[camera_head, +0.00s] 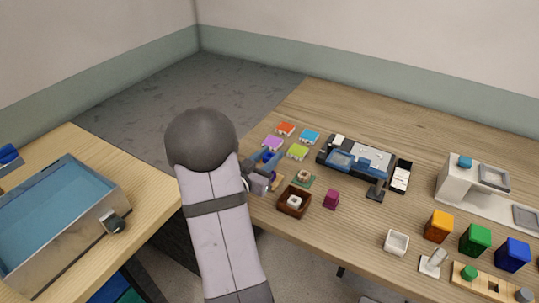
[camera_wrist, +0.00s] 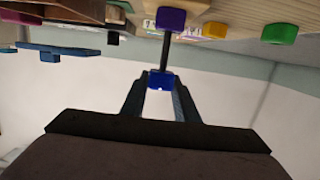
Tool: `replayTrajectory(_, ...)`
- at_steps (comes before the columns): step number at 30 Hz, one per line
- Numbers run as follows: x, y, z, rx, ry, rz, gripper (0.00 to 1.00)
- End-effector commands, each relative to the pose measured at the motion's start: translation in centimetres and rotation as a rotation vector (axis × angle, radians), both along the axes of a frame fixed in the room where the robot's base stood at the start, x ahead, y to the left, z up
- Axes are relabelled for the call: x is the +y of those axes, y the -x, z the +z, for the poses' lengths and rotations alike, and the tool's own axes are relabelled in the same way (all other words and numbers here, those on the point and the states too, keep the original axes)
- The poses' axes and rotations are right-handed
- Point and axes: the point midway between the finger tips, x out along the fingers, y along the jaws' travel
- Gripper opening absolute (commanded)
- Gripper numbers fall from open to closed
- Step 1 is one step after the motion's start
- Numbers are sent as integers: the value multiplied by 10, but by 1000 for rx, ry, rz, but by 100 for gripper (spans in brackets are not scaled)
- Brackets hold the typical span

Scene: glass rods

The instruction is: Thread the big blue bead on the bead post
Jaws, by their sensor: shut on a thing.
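In the wrist view my gripper (camera_wrist: 160,90) is shut on the big blue bead (camera_wrist: 161,79). The bead sits between the two fingertips. A dark, thin post (camera_wrist: 166,52) runs from the bead to a purple block or bead (camera_wrist: 171,19) at the table side of the picture. The bead is in line with the post's near end. I cannot tell whether the post is inside its hole or only touching or close to it. In the head view my gripper (camera_head: 260,181) is at the table's left edge, and the bead and post cannot be made out there.
In the head view a brown tray (camera_head: 294,201) and a magenta block (camera_head: 331,199) stand right of my gripper. A blue-lined bin (camera_head: 63,222) stands on the left table.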

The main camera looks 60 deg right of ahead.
Motion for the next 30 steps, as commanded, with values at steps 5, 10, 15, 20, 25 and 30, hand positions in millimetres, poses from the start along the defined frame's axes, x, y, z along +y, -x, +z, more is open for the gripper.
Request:
replayTrajectory(5,0,0,-14,0,0,0,6)
replayTrajectory(10,0,0,-22,0,0,0,6)
replayTrajectory(15,0,0,-27,0,0,0,6)
replayTrajectory(20,0,0,-28,0,0,0,6)
replayTrajectory(25,0,0,-28,0,0,0,6)
replayTrajectory(30,0,0,-28,0,0,0,49)
